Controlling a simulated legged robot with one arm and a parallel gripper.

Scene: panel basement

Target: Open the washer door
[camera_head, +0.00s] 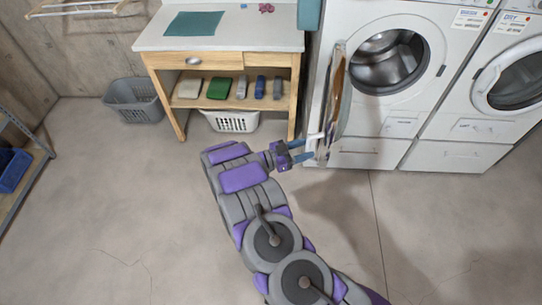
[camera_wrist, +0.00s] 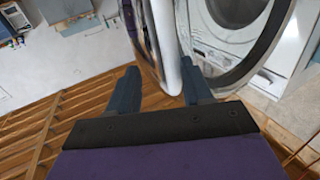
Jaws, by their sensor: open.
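The white washer (camera_head: 400,122) stands at the right in the head view, with its steel drum (camera_head: 388,62) exposed. Its round door (camera_head: 338,95) stands swung open to the left, seen nearly edge-on. My gripper (camera_head: 308,149) is low at the door's near side, beside a white handle (camera_head: 315,138). In the wrist view, my gripper (camera_wrist: 158,70) is open. The white curved handle (camera_wrist: 165,45) lies between its two fingers, with the door's dark ring (camera_wrist: 240,76) to the right. I cannot tell whether the fingers touch the handle.
A dryer (camera_head: 500,95) stands right of the washer. A wooden table (camera_head: 245,42) with a lower shelf stands left of the door. A grey basket (camera_head: 135,101) and a white basket (camera_head: 230,121) are on the floor. The concrete floor (camera_head: 110,210) in front is clear.

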